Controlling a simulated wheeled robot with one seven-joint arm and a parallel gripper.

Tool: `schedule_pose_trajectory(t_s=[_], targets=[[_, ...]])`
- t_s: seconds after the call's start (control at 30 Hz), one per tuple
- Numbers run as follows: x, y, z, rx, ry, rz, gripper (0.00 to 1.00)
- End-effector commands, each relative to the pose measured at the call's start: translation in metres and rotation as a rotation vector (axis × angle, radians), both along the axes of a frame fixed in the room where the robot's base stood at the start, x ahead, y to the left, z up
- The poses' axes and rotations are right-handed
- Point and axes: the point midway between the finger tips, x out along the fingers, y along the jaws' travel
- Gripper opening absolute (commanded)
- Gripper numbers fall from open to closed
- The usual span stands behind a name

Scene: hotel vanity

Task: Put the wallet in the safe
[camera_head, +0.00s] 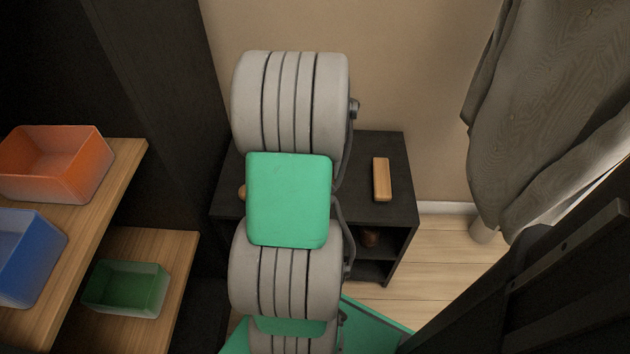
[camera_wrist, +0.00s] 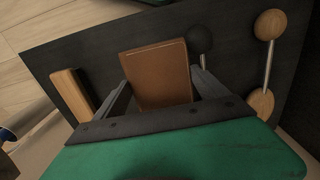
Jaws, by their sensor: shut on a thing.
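The wallet (camera_wrist: 157,72) is a brown, flat rectangular piece in the middle of the wrist view. My gripper (camera_wrist: 160,88) is shut on it, with one dark finger on each side. The wallet is over a dark top; I cannot tell how high above it or whether it touches. In the head view my own arm covers the gripper and the wallet. I cannot make out a safe for certain in either view.
The dark cabinet (camera_head: 392,150) has open compartments below, with a brown round thing (camera_head: 370,237) in one. A wooden block (camera_head: 382,180) lies on its top. The wrist view shows a rod with wooden balls (camera_wrist: 269,58). Orange (camera_head: 55,165), blue (camera_head: 30,255) and green (camera_head: 127,288) bins stand on shelves left.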

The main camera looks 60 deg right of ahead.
Motion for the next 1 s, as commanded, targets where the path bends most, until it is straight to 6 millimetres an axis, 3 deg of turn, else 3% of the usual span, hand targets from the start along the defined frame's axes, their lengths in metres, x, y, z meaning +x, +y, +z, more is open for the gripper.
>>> schedule_pose_trajectory(t_s=[0.03,0.23,0.4,0.73,0.77,0.87,1.0], targets=[[0.005,-0.006,-0.012,-0.001,0.0,0.001,0.41],[0.015,-0.018,-0.029,-0.003,-0.001,0.002,0.41],[0.014,-0.017,-0.057,-0.003,-0.001,0.001,0.41],[0.014,-0.017,-0.058,-0.003,-0.001,0.001,0.41],[0.014,-0.017,-0.059,-0.003,-0.001,0.001,0.84],[0.014,-0.017,-0.058,-0.003,-0.001,0.001,0.92],[0.014,-0.017,-0.058,-0.003,-0.001,0.001,0.92]])
